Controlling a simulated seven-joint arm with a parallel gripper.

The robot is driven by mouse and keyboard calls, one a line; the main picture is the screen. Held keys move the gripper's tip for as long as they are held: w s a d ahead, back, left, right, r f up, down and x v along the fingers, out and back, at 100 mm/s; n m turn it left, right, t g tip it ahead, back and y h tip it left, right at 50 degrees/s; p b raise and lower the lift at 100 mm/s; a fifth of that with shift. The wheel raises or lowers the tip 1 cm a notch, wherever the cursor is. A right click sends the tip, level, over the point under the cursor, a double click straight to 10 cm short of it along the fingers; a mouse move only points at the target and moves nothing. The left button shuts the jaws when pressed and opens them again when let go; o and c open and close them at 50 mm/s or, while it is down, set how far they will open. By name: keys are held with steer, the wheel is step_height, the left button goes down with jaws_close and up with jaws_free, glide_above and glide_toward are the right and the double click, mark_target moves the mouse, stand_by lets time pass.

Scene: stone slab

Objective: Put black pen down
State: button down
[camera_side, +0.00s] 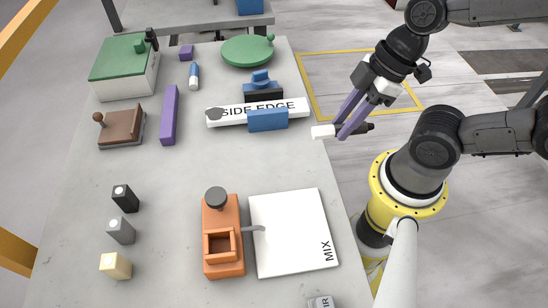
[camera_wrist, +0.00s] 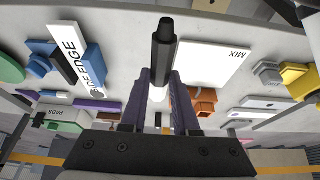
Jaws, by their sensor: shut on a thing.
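My gripper (camera_side: 346,131) has purple fingers and is shut on the black pen (camera_side: 366,127). In the side view it hangs by the right edge of the stone slab (camera_side: 170,215). The pen lies across the fingers, its dark end to the right and a white end to the left, towards the slab. In the wrist view the black barrel (camera_wrist: 163,45) sticks out beyond the fingertips (camera_wrist: 160,84), with a white part between the fingers. The pen appears held clear of the slab; its exact height is hard to tell.
A white "SIDE EDGE" bar (camera_side: 225,113) with blue blocks lies left of the gripper. A white "MIX" pad (camera_side: 290,225) and an orange holder (camera_side: 223,255) stand nearer the front. A green-lidded box (camera_side: 123,65) is at the back left. The slab's middle is bare.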

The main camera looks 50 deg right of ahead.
steer(key=w+a+f, duration=0.3)
steer(key=w+f, duration=0.1)
steer(key=w, duration=0.4)
glide_above(266, 161)
steer(key=s+d, duration=0.1)
steer(key=s, duration=0.1)
steer(key=f, duration=0.5)
steer(key=shift+w+d, duration=0.15)
steer(key=shift+d, duration=0.05)
steer(key=shift+w+a+f, duration=0.1)
steer(key=shift+w+f, duration=0.05)
steer(key=shift+f, duration=0.1)
steer(key=shift+w+f, duration=0.15)
steer(key=shift+f, duration=0.65)
steer(key=shift+w+f, duration=0.15)
steer(key=shift+f, duration=0.65)
steer(key=c, duration=0.7)
jaws_free()
steer(key=shift+f, duration=0.1)
steer(key=shift+o, duration=0.2)
